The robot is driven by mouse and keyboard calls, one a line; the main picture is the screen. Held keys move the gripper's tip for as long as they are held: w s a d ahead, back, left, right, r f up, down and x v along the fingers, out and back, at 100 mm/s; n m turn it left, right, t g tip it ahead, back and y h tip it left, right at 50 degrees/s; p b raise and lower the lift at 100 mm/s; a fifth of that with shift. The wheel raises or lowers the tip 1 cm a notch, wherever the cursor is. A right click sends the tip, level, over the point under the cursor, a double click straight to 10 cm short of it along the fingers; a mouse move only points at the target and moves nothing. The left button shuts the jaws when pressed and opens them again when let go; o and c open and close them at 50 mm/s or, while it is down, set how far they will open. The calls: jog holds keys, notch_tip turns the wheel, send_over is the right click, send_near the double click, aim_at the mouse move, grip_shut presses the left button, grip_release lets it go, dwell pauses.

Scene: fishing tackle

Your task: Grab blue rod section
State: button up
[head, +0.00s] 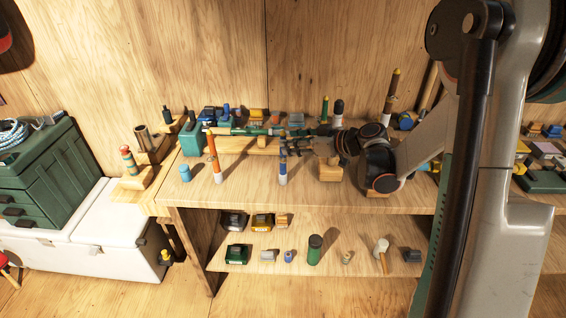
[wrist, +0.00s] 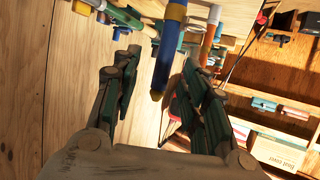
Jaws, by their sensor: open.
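The blue rod section (head: 283,162) stands upright near the front of the upper shelf, with a pale lower end. In the wrist view the blue rod section (wrist: 167,55) shows between my spread fingers, closer to the right finger, with a yellow band near its upper end. My gripper (head: 292,146) reaches in from the right, at the rod's upper part. It also shows in the wrist view (wrist: 162,66), open, with a gap on both sides of the rod. I cannot tell whether a finger touches it. My fingers hide part of the rod in the head view.
An orange rod (head: 213,153) with a white lower end stands to the left. A green rod (head: 235,131) lies across a wooden block behind. The lower shelf (head: 330,277) holds several small items. The front strip of the upper shelf is mostly clear.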

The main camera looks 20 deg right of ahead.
jog(key=b+x, duration=0.1)
jog(key=x, duration=0.3)
jog(key=shift+a+f, duration=0.15)
jog(key=shift+a, duration=0.1)
grip_shut()
